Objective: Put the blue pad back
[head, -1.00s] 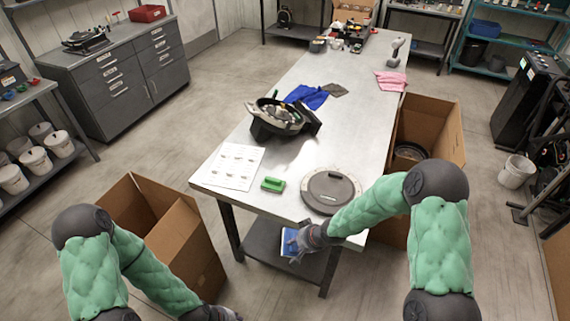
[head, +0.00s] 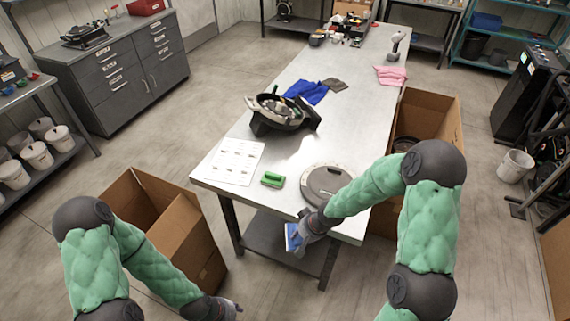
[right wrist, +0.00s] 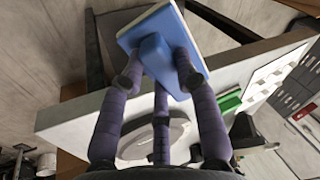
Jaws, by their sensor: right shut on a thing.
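The blue pad (head: 292,238) has a blue top and a pale underside. It is in my right gripper (head: 299,240), just off the near edge of the table (head: 225,186). In the right wrist view the fingers (right wrist: 160,76) close around the raised grip of the blue pad (right wrist: 185,62). My left gripper (head: 230,308) is low at the bottom of the head view, away from the table; its fingers are too small to read.
On the table are a green pad (head: 272,179), a printed sheet (head: 237,161), a round grey disc (head: 326,183) partly behind my right arm, and a black device (head: 283,112). Open cardboard boxes stand left (head: 180,235) and right (head: 440,115). The table's near middle has bare room.

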